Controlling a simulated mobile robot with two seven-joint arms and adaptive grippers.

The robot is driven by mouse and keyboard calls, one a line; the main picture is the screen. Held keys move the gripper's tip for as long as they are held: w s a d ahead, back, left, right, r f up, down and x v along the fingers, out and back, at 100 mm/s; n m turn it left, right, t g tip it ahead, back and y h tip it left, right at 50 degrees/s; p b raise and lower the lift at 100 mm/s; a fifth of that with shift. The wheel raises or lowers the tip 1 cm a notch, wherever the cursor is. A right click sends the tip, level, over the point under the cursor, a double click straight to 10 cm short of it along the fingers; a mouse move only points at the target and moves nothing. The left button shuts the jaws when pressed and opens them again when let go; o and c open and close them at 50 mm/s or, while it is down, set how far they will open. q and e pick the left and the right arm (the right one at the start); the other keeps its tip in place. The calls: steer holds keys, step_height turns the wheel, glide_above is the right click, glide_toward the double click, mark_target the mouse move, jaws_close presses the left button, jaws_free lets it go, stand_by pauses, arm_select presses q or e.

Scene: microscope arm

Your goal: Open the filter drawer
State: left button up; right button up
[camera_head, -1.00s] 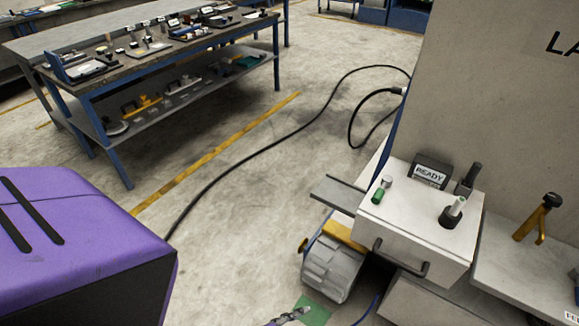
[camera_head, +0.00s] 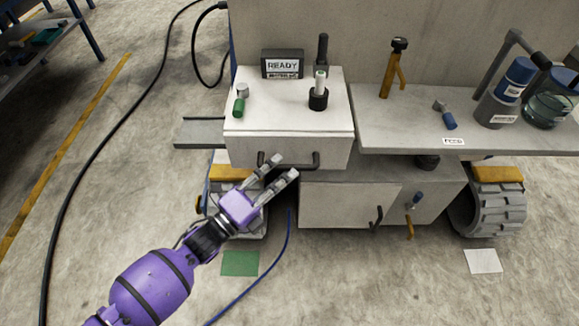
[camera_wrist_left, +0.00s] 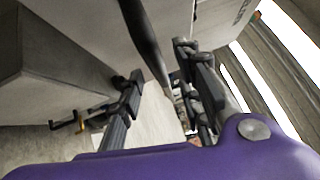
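The filter drawer appears to be the pale box front (camera_head: 240,148) below the READY sign, though no label on it names it. Its front looks flush with the box. Its dark bar handle (camera_head: 316,160) runs across the front; the middle is partly hidden behind my fingers. My left gripper (camera_head: 284,166) is open in front of the handle, coming from the lower left. In the left wrist view a dark bar, likely the handle (camera_wrist_left: 146,35), passes between the spread fingers of my left gripper (camera_wrist_left: 158,65). I cannot tell whether either finger touches it. My right gripper is not in view.
A READY sign (camera_head: 283,64), a green-tipped piece (camera_head: 239,105) and a black holder (camera_head: 318,98) stand on the box. A lower cabinet (camera_head: 345,205) with its own handle (camera_head: 376,218) is below right. A bench (camera_head: 500,135) holds bottles. A blue cable (camera_head: 262,270) lies on the floor.

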mark_target(289, 165)
arm_select(q)
steer(key=shift+x, duration=1.65)
steer(key=shift+c, duration=0.4)
jaws_close()
